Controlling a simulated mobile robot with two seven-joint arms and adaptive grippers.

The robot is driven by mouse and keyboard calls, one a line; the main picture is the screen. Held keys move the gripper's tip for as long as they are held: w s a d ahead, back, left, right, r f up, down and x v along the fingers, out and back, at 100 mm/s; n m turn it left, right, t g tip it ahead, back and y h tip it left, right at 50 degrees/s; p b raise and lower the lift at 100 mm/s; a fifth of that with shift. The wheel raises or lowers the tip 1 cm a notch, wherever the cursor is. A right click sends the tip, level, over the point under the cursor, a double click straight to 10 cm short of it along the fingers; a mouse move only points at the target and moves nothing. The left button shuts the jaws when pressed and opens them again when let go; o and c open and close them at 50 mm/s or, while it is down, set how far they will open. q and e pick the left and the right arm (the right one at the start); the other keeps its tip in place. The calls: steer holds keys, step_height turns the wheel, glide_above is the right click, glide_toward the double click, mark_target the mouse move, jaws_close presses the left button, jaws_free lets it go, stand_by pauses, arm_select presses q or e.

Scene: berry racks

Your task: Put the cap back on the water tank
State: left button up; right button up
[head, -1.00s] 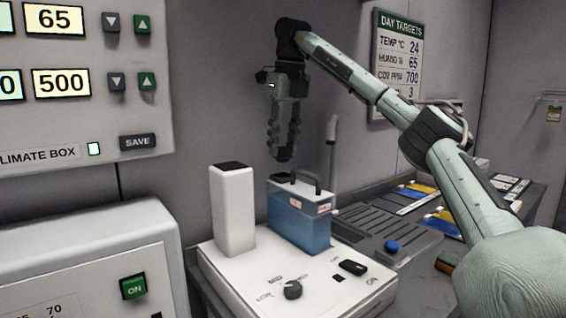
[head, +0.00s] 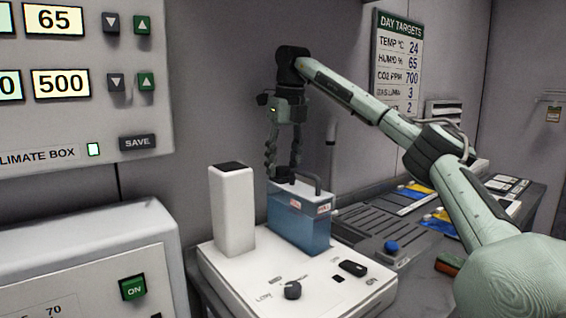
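The water tank (head: 300,222) is a blue box with a pale upper part and a dark handle (head: 303,180). It stands on the white base unit in the middle of the head view. My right gripper (head: 282,168) points down over the tank's left top end. Its two dark fingers are spread, with a gap between them. A small dark round piece (head: 283,174) sits between the fingertips at the tank top. It may be the cap; its seating is partly hidden. My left gripper is not in view.
A white column (head: 232,210) stands close left of the tank. The base unit has a dark knob (head: 292,290) and switches. A grey ribbed tray (head: 375,228) and a blue round button-like piece (head: 391,247) lie to the right. A wall is behind.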

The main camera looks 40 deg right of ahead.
mark_target(288, 177)
steer(key=shift+r, duration=0.15)
step_height(288, 177, up, 12)
steer(key=s, duration=0.1)
steer(key=shift+s+a, duration=0.15)
steer(key=shift+s, duration=0.25)
stand_by(0.4)
stand_by(0.5)
stand_by(0.3)
